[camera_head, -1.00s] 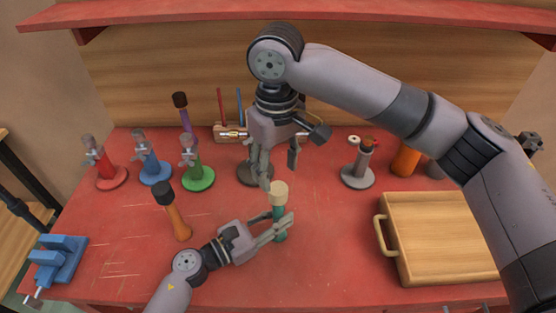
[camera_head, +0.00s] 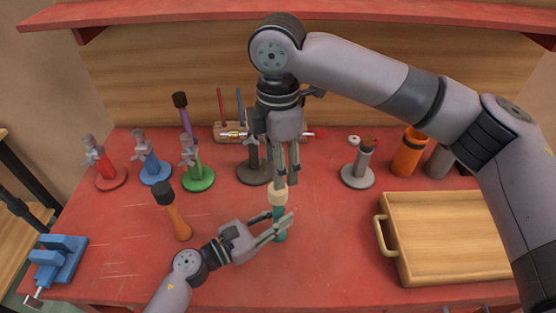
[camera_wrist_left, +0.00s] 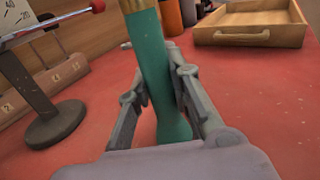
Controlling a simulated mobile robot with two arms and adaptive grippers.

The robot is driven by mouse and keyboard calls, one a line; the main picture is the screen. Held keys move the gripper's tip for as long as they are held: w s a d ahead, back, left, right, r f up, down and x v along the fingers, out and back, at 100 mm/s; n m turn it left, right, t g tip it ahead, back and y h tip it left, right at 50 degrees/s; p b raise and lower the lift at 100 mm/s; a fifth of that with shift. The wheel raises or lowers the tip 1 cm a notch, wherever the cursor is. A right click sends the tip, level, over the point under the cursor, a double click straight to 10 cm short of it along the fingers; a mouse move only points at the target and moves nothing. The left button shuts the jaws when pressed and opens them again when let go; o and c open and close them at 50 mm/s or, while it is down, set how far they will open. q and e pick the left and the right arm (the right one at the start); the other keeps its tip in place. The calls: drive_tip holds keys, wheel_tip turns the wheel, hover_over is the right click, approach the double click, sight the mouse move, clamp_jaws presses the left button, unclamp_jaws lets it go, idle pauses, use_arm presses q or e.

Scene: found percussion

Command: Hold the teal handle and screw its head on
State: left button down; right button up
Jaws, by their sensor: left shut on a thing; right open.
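The teal handle (camera_head: 279,229) stands upright on the red table, and it fills the middle of the left wrist view (camera_wrist_left: 153,70). My left gripper (camera_head: 284,226) is shut on the teal handle from the left side. A cream-coloured head (camera_head: 278,194) sits at the top of the handle; whether it is fully seated cannot be told. My right gripper (camera_head: 287,180) points straight down just above the cream head, with its fingers open. The fingertips are at or close to the head's top; contact cannot be told.
A wooden tray (camera_head: 385,254) with a handle lies to the right. An orange mallet (camera_head: 178,222) stands to the left. Red, blue and green clamp stands (camera_head: 198,180) are behind it. A dark gauge stand (camera_head: 254,174) is just behind my right gripper. A blue vise (camera_head: 58,258) is at the left edge.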

drive_tip(key=shift+f, duration=0.1)
drive_tip(key=shift+f, duration=3.95)
drive_tip(key=shift+c, duration=0.2)
clamp_jaws()
drive_tip(key=m, duration=0.5)
drive_tip(key=shift+o, duration=0.9)
unclamp_jaws()
wheel_tip(320, 180, up, 12)
